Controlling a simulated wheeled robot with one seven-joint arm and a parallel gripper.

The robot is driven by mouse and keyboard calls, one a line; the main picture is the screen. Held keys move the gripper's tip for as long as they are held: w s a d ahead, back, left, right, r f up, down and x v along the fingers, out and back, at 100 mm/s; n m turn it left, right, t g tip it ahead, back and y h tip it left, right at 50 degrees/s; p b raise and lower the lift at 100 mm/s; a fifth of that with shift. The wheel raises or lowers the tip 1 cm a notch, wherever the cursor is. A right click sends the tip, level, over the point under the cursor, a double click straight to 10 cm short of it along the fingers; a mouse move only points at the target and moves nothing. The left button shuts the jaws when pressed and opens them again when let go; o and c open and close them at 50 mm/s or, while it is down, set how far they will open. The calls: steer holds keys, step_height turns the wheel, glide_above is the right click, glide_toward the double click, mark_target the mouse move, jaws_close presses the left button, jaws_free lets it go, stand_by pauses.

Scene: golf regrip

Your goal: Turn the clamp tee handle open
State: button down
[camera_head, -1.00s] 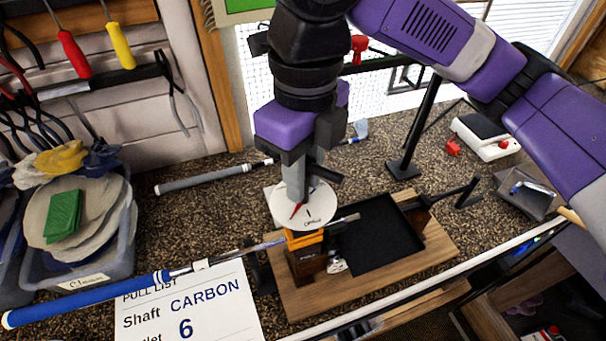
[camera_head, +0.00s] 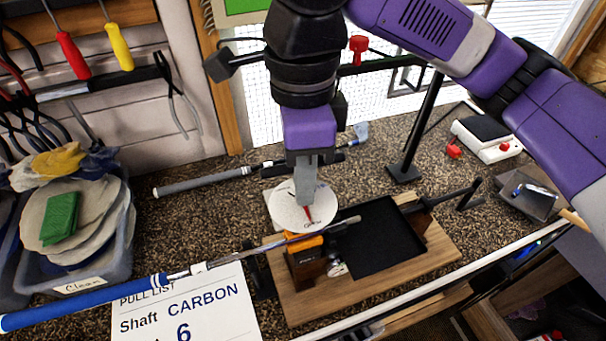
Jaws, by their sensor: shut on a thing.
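The clamp (camera_head: 306,262), a dark brown block with an orange top, stands on the wooden board. The club shaft (camera_head: 336,227) with its blue grip (camera_head: 90,304) runs across it. My gripper (camera_head: 304,200) points straight down just behind and above the clamp, in front of a round white dial (camera_head: 287,212) with a red pointer. Its jaws are shut on what seems to be the clamp tee handle, which the fingers and hand hide.
A black tray (camera_head: 378,240) lies on the wooden board (camera_head: 400,280) to the right. A spare grey-gripped club (camera_head: 205,182) lies behind left. A pull list sheet (camera_head: 225,310) lies in front left; a bin of rags (camera_head: 80,270) stands at far left. A black post (camera_head: 418,130) stands behind right.

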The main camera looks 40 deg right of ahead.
steer(key=shift+r+n, duration=0.1)
steer(key=shift+n, duration=0.3)
steer(key=c, duration=1.3)
jaws_free()
steer(key=shift+o, duration=0.2)
steer(key=shift+w+r+b, duration=0.1)
steer(key=shift+r+b, duration=0.25)
steer(key=shift+r, duration=3.5)
